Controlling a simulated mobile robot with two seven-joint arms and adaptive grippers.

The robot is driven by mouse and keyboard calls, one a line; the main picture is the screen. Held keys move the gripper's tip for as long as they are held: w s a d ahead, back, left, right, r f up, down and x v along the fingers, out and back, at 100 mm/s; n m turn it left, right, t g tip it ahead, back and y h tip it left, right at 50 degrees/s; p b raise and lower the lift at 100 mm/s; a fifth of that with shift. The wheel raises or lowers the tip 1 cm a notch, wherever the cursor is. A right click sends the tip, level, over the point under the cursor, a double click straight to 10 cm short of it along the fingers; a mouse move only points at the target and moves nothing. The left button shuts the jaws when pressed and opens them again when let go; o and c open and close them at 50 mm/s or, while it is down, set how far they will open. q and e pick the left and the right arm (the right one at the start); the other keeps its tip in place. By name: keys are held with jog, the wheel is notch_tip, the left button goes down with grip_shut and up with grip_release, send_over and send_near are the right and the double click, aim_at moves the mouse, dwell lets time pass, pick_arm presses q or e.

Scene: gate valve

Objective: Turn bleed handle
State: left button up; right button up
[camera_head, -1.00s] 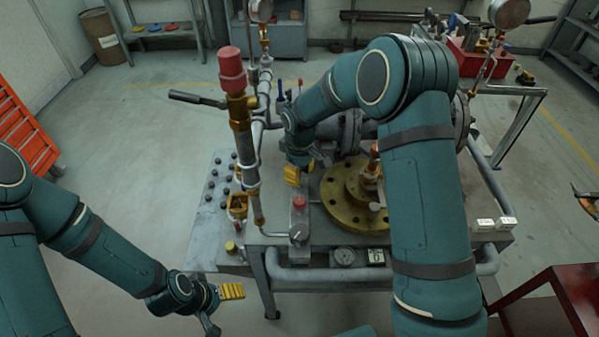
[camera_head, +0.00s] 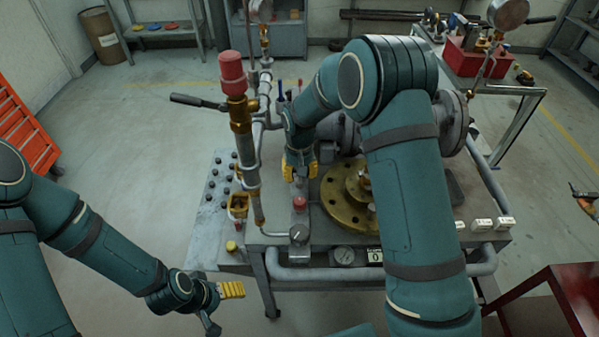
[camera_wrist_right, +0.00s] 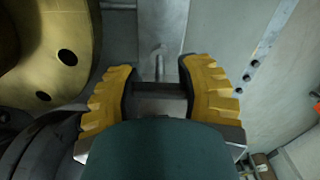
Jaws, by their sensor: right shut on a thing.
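My right gripper (camera_head: 300,170) is over the bench, just behind the red-topped fitting (camera_head: 299,203) and left of the brass flange (camera_head: 345,200). In the right wrist view its two yellow-padded fingers (camera_wrist_right: 160,88) stand on either side of a dark crossbar (camera_wrist_right: 160,90), which looks like the bleed handle, and are shut on it. In the head view the handle is hidden by the gripper. My left gripper (camera_head: 224,305) is low at the front left, beside the bench, empty, its yellow pad and other finger apart.
A tall pipe with a red cap (camera_head: 232,72) and a side lever (camera_head: 197,100) stands close left of my right gripper. A gauge (camera_head: 344,256) sits at the bench's front. White blocks (camera_head: 482,224) lie at its right.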

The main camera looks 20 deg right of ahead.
jog(key=shift+w+r, duration=0.15)
jog(key=shift+r, duration=0.05)
dwell(0.4)
jog(key=o, duration=1.1)
jog(key=shift+o, duration=1.1)
jog(key=shift+f, duration=0.1)
notch_tip(320, 180, up, 12)
